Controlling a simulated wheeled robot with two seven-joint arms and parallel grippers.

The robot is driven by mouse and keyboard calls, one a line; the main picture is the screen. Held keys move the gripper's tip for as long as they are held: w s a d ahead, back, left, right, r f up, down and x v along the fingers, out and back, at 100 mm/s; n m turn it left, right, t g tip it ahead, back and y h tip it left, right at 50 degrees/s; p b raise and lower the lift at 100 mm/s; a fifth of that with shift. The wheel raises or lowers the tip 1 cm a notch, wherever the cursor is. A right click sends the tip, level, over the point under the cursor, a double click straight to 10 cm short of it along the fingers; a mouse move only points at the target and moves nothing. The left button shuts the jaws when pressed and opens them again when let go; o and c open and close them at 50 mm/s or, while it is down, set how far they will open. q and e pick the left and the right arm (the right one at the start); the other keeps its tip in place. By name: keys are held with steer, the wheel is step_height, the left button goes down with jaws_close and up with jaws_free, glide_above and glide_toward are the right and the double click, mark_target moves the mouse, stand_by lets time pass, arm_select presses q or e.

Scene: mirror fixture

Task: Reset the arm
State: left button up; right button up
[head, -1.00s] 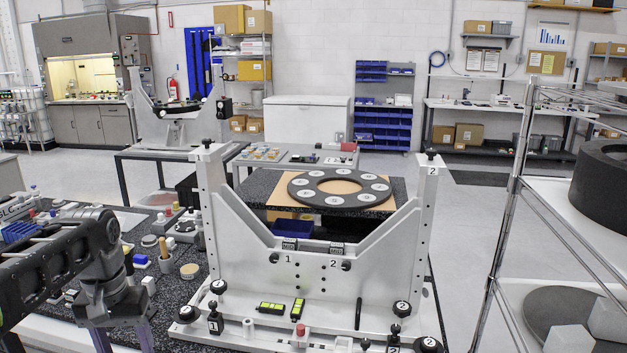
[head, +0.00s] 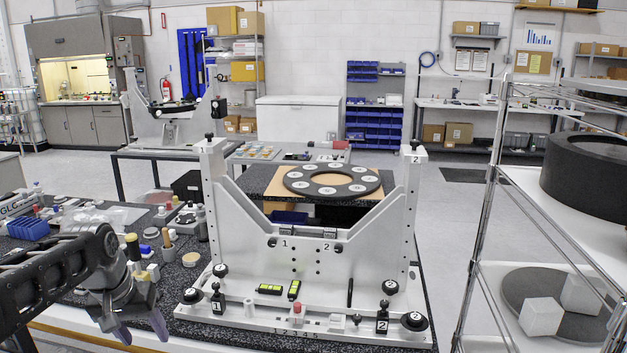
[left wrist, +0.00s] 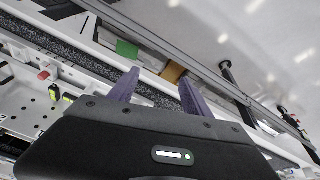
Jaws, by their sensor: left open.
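My left arm comes in from the left in the head view. Its gripper (head: 141,331) hangs fingers down over the front left of the dark speckled table. The two purple fingers are apart with nothing between them. The fingers also show spread in the left wrist view (left wrist: 155,90), with the table edge behind them. The white mirror fixture (head: 312,262) stands upright to the right of the gripper, apart from it. My right gripper does not show in either view.
Small tools and bottles, with a blue bin (head: 28,228), crowd the table left of the fixture. A black ring plate (head: 333,191) lies behind the fixture. A wire shelf rack (head: 484,200) stands at the right. Yellow-green levels (head: 269,289) lie on the fixture base.

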arm_select(q)
steer(key=w+d+f+m+t+h, duration=0.1)
steer(key=w+d+f, duration=0.1)
steer(key=d+f, duration=0.75)
steer(key=w+d+f+t+h, duration=0.1)
steer(key=d+f, duration=0.6)
steer(key=f, duration=0.6)
steer(key=s+d+f+g, duration=0.1)
steer(key=s+d+f, duration=0.3)
steer(key=s, duration=0.5)
steer(key=s+d+f+g+h, duration=0.1)
steer(key=s+d+f, duration=0.3)
steer(key=s+f, duration=0.4)
steer(key=s+d+f+g+h, duration=0.1)
steer(key=s+d+f, duration=0.4)
steer(key=s, duration=0.5)
step_height(320, 180, down, 2)
steer(key=shift+s+f+g, duration=0.1)
steer(key=shift+s+g, duration=0.15)
steer(key=shift+g, duration=0.55)
